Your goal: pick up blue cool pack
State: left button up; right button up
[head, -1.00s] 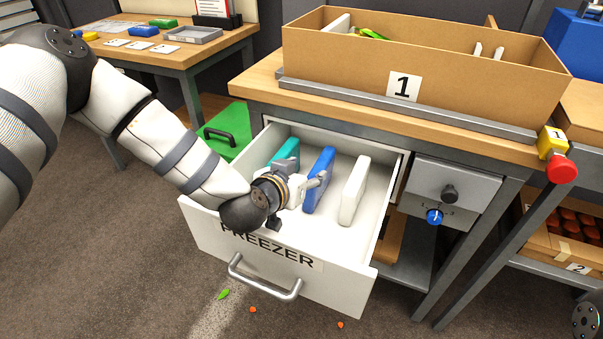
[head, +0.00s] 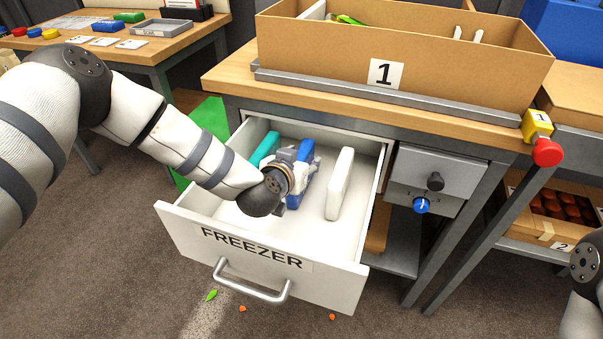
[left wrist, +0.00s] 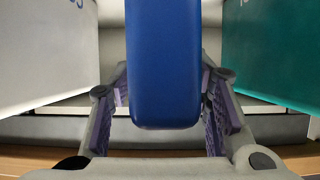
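The blue cool pack (head: 305,172) stands on edge in the open freezer drawer (head: 262,262), between a teal pack (head: 264,148) and a white pack (head: 340,183). My left gripper (head: 297,157) is at the blue pack and hides part of it in the head view. In the left wrist view, the blue pack (left wrist: 164,65) stands between the two fingers of my left gripper (left wrist: 165,85), one on each side. A narrow gap shows beside the pack's lower end, so the fingers look open around it. My right gripper is out of view.
The teal pack (left wrist: 275,50) and the white pack (left wrist: 45,50) flank the fingers closely in the left wrist view. The worktop (head: 225,84) with a cardboard box (head: 430,62) overhangs the drawer's back. Free drawer floor lies in front of the packs.

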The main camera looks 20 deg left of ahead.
pick_arm(q)
grip_shut()
